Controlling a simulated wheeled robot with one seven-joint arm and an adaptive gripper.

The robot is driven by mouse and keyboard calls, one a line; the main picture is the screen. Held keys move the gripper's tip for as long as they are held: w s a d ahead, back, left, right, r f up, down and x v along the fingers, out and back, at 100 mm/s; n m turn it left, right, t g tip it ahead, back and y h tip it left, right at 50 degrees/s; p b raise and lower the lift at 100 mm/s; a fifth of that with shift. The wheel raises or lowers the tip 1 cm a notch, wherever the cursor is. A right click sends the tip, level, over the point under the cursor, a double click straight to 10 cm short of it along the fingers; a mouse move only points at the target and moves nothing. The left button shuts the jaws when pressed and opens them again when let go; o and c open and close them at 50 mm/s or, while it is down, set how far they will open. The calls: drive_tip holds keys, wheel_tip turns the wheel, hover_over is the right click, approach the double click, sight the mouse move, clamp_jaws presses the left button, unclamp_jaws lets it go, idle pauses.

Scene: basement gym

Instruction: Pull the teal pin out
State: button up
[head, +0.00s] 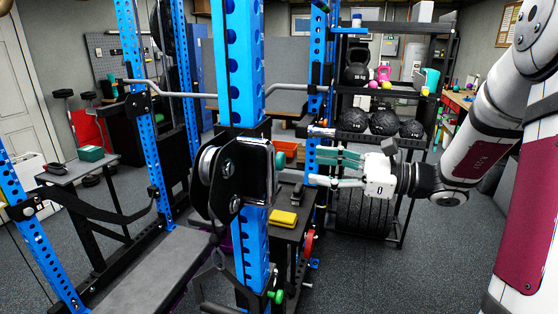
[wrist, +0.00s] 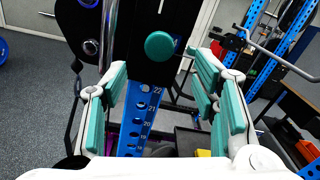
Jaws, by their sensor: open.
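The teal pin's round knob (wrist: 159,46) shows in the wrist view, on the black carriage (wrist: 125,25) around a blue upright (wrist: 140,115) with numbered holes.
A green knob (head: 275,296) sits low on the near upright. A yellow block (head: 284,218) lies on a dark stand behind it. A rack with black balls (head: 383,122) stands behind my gripper. A grey bench (head: 160,270) lies left. Floor at lower right is clear.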

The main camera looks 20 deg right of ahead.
sight(284, 162)
drive_tip(key=x, duration=1)
drive_tip(key=shift+s+p, duration=0.1)
drive_tip(key=shift+p, duration=0.2)
